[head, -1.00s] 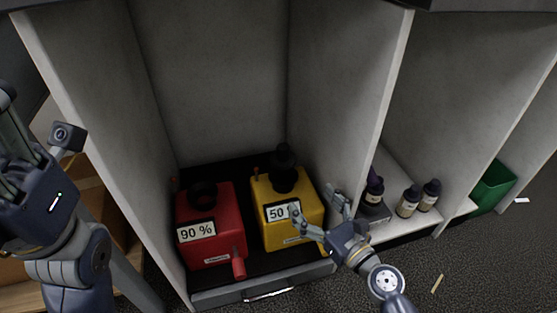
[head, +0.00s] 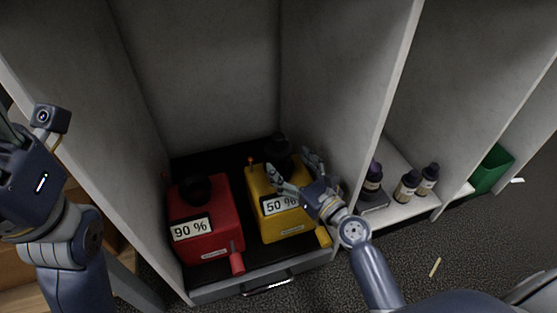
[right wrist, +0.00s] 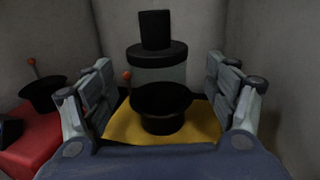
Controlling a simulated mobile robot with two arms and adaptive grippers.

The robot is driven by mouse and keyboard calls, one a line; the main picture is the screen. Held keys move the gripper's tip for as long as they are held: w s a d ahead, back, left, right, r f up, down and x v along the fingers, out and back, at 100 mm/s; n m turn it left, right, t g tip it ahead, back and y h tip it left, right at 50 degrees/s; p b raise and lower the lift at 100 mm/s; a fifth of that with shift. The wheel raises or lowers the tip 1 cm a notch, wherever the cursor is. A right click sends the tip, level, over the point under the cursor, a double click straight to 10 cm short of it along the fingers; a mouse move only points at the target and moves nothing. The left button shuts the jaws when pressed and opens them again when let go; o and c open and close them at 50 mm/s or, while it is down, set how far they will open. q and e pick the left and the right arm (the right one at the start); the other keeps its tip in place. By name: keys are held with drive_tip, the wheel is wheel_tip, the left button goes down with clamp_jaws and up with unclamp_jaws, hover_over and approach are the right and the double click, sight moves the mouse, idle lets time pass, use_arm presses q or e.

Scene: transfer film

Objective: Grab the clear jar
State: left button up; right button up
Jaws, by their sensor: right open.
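In the right wrist view, a see-through grey body under a wide black lid with a tall black knob, seemingly the clear jar (right wrist: 158,75), stands upright behind a black cup-shaped opening (right wrist: 162,110) on the yellow box. In the head view its black top (head: 278,144) shows, with the rest mostly hidden. My right gripper (head: 290,161) is open above the yellow box (head: 271,226). Its fingers (right wrist: 160,78) stand on either side of the jar in the wrist view, with nothing held. My left gripper (head: 14,135) is at the left edge, its fingers cut off.
A red box (head: 210,243) marked 90 % stands left of the yellow one, marked 50 %, on a black-floored bay. Grey partition walls (head: 350,100) flank them. Small dark-capped bottles (head: 407,187) and a green bin (head: 491,172) are to the right.

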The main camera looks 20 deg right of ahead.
sight(279, 153)
drive_tip(key=b+x, duration=0.1)
drive_tip(key=x, duration=0.4)
drive_tip(key=shift+a+b, duration=0.15)
drive_tip(key=shift+b, duration=0.15)
drive_tip(key=c, duration=1.7)
drive_tip(key=shift+r, duration=0.15)
